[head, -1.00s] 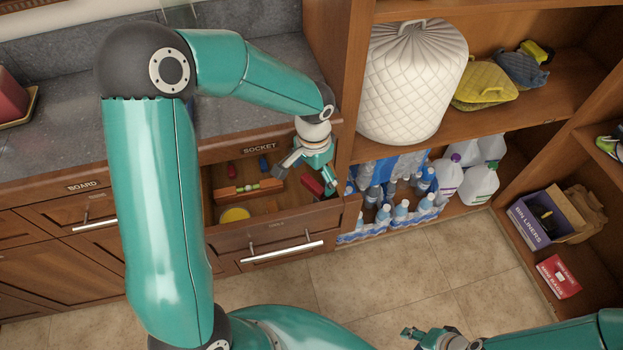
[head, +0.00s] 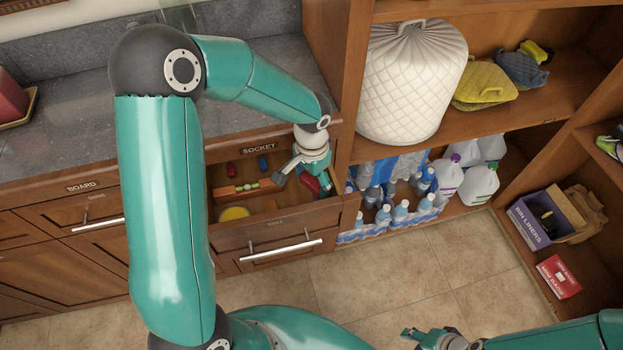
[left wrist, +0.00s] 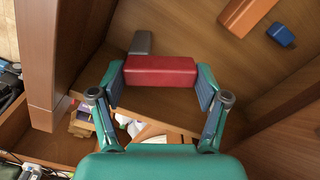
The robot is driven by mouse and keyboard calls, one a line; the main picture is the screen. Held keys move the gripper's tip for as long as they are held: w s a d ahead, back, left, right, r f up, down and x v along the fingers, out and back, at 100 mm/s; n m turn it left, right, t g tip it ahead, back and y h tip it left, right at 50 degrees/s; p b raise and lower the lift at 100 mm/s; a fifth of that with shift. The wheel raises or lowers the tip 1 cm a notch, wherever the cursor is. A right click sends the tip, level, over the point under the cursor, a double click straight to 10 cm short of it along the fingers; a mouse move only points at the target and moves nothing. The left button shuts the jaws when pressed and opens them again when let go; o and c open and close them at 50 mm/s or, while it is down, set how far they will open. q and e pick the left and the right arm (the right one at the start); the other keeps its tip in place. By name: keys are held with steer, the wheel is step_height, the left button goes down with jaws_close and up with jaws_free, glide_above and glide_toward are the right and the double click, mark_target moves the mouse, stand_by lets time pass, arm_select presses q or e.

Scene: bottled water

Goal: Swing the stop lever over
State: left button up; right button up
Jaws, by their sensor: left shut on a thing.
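A red block (left wrist: 160,71), which looks like the handle of the stop lever, is between the fingers of my left gripper (left wrist: 159,82) in the left wrist view. The fingers press on its two ends. A grey piece (left wrist: 141,43) shows just behind its left part; whether they are joined I cannot tell. In the head view my left gripper (head: 304,181) reaches down into the right side of the open drawer (head: 222,241), and the red block (head: 311,182) shows partly beneath it. My right gripper (head: 430,336) is low in the view, away from the drawer; its jaw opening is unclear.
In the drawer are a small red piece (head: 232,170), a blue piece (head: 262,163), an orange bar with beads (head: 246,188) and a yellow disc (head: 233,213). The cabinet upright (head: 346,110) is close on the right, with bottled water (head: 398,212) beyond it.

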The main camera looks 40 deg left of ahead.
arm_select(q)
steer(key=shift+s+d+f+n+b, duration=0.15)
steer(key=shift+s+n+b, duration=0.15)
steer(key=shift+b, duration=0.15)
steer(key=n+b, duration=0.2)
steer(key=b, duration=0.1)
steer(key=shift+s, duration=0.15)
steer(key=shift+s+d+n+b, duration=0.1)
steer(key=shift+s+n+b, duration=0.1)
steer(key=shift+n+b, duration=0.6)
steer(key=shift+s+n+b, duration=0.15)
steer(key=shift+n+b, duration=0.35)
steer(key=shift+n, duration=0.6)
steer(key=shift+r, duration=0.2)
steer(key=o, duration=1.2)
steer(key=shift+c, duration=0.2)
steer(key=shift+r, duration=0.1)
step_height(320, 180, up, 8)
